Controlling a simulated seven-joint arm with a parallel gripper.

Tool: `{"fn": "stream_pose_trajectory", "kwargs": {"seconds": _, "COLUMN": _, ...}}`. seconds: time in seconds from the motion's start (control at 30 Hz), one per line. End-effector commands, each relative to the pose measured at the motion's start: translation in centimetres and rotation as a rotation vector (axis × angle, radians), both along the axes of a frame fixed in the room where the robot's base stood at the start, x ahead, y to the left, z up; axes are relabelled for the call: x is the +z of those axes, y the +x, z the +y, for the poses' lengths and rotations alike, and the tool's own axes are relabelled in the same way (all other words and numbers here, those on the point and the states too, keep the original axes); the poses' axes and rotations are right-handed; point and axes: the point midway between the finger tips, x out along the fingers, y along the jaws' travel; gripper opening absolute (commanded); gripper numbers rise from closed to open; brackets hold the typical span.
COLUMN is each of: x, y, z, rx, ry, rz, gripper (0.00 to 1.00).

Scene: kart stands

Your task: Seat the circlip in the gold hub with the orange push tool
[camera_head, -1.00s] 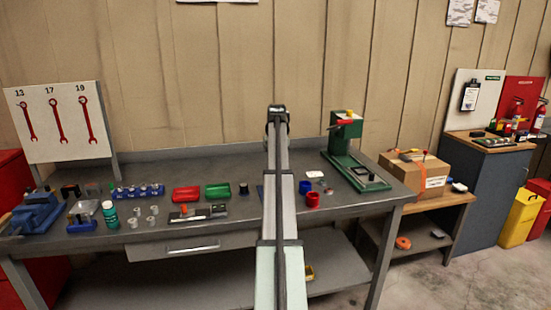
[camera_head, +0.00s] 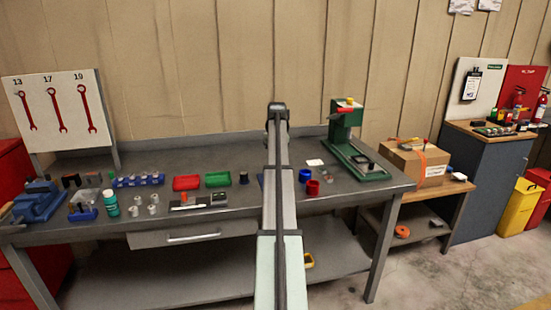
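I cannot make out a gold hub, a circlip or an orange push tool for certain. A small yellow object (camera_head: 308,261) sits under the bench, partly hidden by my arm. An orange ring-shaped object (camera_head: 402,232) lies on the lower shelf of the side table. My arm stands upright through the middle of the view, with a dark end at its top. No gripper fingers show, so I cannot see whether anything is held.
The grey workbench (camera_head: 250,158) carries a red tray (camera_head: 186,183), a green tray (camera_head: 218,179), a blue cup (camera_head: 305,175), a red cup (camera_head: 313,188), a green press (camera_head: 344,130) and a blue vise (camera_head: 38,203). A cardboard box (camera_head: 430,165) stands right. The back middle is fairly clear.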

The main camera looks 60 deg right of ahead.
Motion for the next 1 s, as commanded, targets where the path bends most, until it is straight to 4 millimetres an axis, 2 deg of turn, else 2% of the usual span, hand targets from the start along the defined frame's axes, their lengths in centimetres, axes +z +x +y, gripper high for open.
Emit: {"fn": "stream_pose_trajectory", "kwargs": {"seconds": 1.0, "x": -0.7, "y": 0.0, "z": 0.0, "rx": 0.0, "ry": 0.0, "rz": 0.0, "gripper": 0.01}}
